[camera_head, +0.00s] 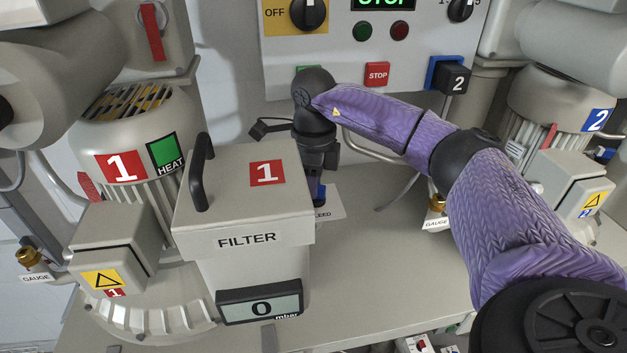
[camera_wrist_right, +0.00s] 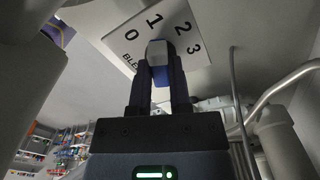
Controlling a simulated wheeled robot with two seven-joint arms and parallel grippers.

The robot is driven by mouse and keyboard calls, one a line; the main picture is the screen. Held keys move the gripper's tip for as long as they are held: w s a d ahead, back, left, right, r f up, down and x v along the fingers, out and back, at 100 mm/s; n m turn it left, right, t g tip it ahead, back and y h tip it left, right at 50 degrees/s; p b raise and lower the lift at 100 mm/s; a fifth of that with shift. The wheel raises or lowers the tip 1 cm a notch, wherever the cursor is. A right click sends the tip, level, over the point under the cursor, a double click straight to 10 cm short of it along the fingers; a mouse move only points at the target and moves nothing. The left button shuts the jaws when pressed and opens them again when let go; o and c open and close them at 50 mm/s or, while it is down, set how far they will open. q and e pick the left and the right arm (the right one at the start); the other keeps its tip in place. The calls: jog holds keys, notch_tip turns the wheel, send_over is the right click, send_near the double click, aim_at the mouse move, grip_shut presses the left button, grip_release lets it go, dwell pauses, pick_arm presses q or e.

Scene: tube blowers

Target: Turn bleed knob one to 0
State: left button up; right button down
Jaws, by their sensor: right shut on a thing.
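The bleed knob (camera_wrist_right: 158,58), with a pale grey top and a blue part below, sits in front of a white dial plate (camera_wrist_right: 176,60) marked 0, 1, 2 and 3. My right gripper (camera_wrist_right: 160,80) is shut on the knob, one dark finger on each side. The knob's upper end is below the 1; I cannot tell its exact setting. In the head view my right gripper (camera_head: 318,185) reaches down behind the filter box (camera_head: 250,200) marked 1, which hides part of it. The plate's edge (camera_head: 330,213) shows beside it. My left gripper is not in view.
Blower one (camera_head: 120,150) is at left, blower two (camera_head: 560,110) at right. The control panel (camera_head: 330,75) is behind.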

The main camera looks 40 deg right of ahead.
jog(key=shift+r, duration=0.1)
dwell(0.3)
jog(key=c, duration=0.6)
grip_release()
jog(key=shift+o, duration=0.2)
notch_tip(320, 180, up, 10)
jog(key=shift+b, duration=0.4)
